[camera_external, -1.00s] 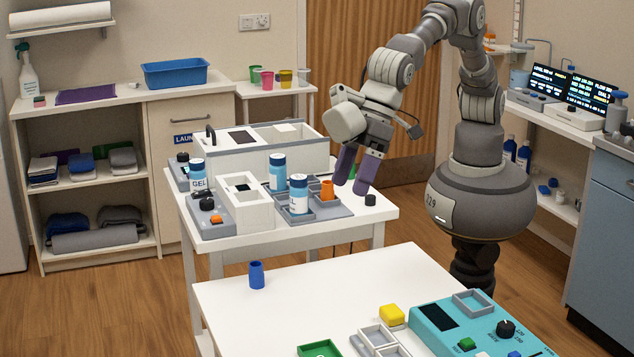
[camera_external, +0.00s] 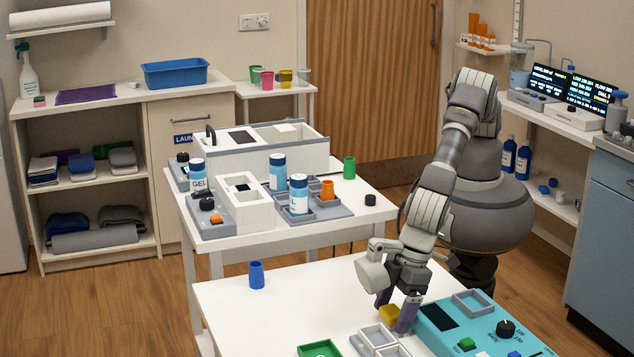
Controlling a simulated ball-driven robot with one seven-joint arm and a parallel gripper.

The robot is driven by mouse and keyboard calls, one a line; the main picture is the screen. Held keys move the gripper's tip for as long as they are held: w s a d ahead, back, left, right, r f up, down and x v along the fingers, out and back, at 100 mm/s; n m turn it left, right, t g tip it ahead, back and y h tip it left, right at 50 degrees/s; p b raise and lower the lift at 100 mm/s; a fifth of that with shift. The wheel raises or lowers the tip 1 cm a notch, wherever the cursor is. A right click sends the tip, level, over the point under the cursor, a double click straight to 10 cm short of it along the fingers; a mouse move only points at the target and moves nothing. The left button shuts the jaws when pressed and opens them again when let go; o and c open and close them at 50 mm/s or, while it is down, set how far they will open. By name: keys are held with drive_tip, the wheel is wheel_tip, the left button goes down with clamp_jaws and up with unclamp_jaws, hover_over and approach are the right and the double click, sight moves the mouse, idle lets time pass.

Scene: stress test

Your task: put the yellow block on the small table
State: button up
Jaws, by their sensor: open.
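The yellow block (camera_external: 388,313) sits on the white front table (camera_external: 310,300), left of the teal device. My gripper (camera_external: 395,312) is lowered over it with its purple fingers apart, one at the block's back left and one at its right. The near finger and the hand hide part of the block. I cannot tell whether the fingers touch it. A small white table (camera_external: 272,90) with several coloured cups stands at the back, beside the drawer cabinet. Another white table (camera_external: 350,222) stands in the middle. I cannot tell which one the task calls the small table.
The teal device (camera_external: 470,325) with knob and buttons stands right of my gripper. Grey trays (camera_external: 376,340) and a green tray (camera_external: 320,348) lie in front. A blue cup (camera_external: 257,275) stands at left. The middle table holds bottles, white boxes and a green cup (camera_external: 349,167).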

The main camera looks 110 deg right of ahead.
drive_tip(key=shift+r, duration=0.15)
drive_tip(key=c, duration=1.1)
drive_tip(key=shift+c, duration=0.2)
